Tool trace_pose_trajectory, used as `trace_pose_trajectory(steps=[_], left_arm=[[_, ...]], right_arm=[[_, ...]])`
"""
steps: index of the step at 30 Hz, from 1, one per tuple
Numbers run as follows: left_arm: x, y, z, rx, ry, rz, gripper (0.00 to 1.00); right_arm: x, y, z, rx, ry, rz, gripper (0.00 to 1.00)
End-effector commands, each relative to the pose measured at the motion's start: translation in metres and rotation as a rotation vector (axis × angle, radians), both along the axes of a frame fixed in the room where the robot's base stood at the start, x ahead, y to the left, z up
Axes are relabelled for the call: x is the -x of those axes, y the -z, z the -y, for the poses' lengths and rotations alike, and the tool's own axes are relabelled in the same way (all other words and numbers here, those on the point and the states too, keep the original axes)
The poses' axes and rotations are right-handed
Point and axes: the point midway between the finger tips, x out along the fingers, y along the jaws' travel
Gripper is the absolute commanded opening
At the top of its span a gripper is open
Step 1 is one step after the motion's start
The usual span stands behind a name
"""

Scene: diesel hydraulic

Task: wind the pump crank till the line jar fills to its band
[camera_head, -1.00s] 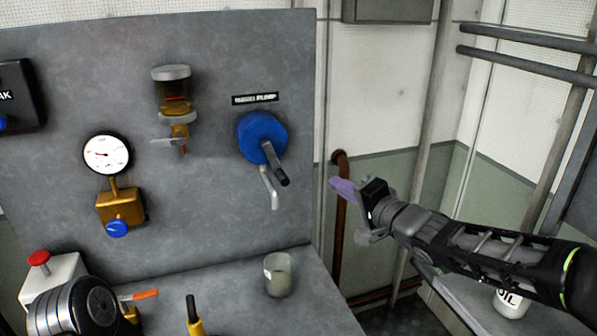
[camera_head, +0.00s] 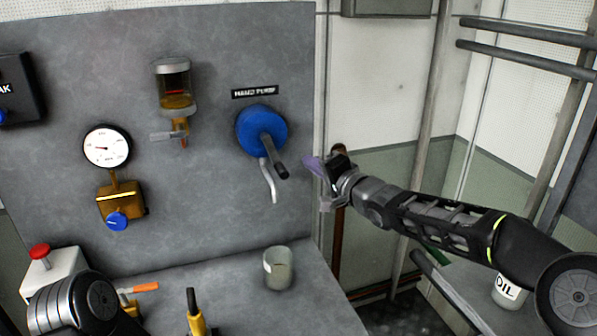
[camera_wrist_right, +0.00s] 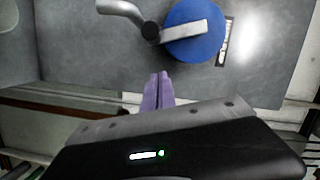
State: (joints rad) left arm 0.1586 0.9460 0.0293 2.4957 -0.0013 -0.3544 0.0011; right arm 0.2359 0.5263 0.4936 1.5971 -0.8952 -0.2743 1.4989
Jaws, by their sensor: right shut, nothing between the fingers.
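The pump crank shows in the head view as a blue disc (camera_head: 257,124) on the grey panel, with a dark arm and handle (camera_head: 274,157) pointing down and right. The wrist view shows the blue disc (camera_wrist_right: 181,48) and the crank arm (camera_wrist_right: 186,31). The line jar (camera_head: 174,88) is a glass cylinder with amber fluid low in it and a dark red band above the fluid. My right gripper (camera_head: 313,168) is shut and empty, right of the crank handle and apart from it. Only part of my left arm shows; its gripper is out of view.
A bent metal spout (camera_head: 268,182) hangs below the crank, and an open cup (camera_head: 278,268) stands on the ledge under it. A gauge (camera_head: 107,147), a brass valve (camera_head: 122,200) and a red button (camera_head: 40,251) sit at left. An oil can (camera_head: 508,291) stands at right.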

Motion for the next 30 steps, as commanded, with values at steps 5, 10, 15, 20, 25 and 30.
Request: trace_pose_trajectory(steps=[5, 10, 15, 20, 25, 30], left_arm=[[0.0, 0.009, 0.0, 0.0, 0.0, 0.0, 0.43], [0.0, 0.01, 0.0, 0.0, 0.0, 0.0, 0.43], [0.0, 0.009, 0.0, 0.0, 0.0, 0.001, 0.43], [0.0, 0.009, 0.0, 0.0, 0.0, 0.001, 0.43], [0.0, 0.017, 0.0, 0.0, 0.0, 0.001, 0.43], [-0.001, 0.046, 0.0, 0.0, -0.001, 0.002, 0.43]], right_arm=[[0.011, 0.009, -0.025, 0.002, -0.005, 0.0, 0.0], [0.014, 0.012, -0.033, 0.001, -0.002, 0.001, 0.0], [0.014, 0.012, -0.034, 0.0, -0.001, 0.001, 0.0], [0.014, 0.012, -0.034, 0.0, -0.001, 0.001, 0.0], [0.015, 0.021, -0.038, -0.069, -0.001, -0.025, 0.0], [0.02, 0.036, -0.052, -0.27, -0.002, -0.088, 0.0]])
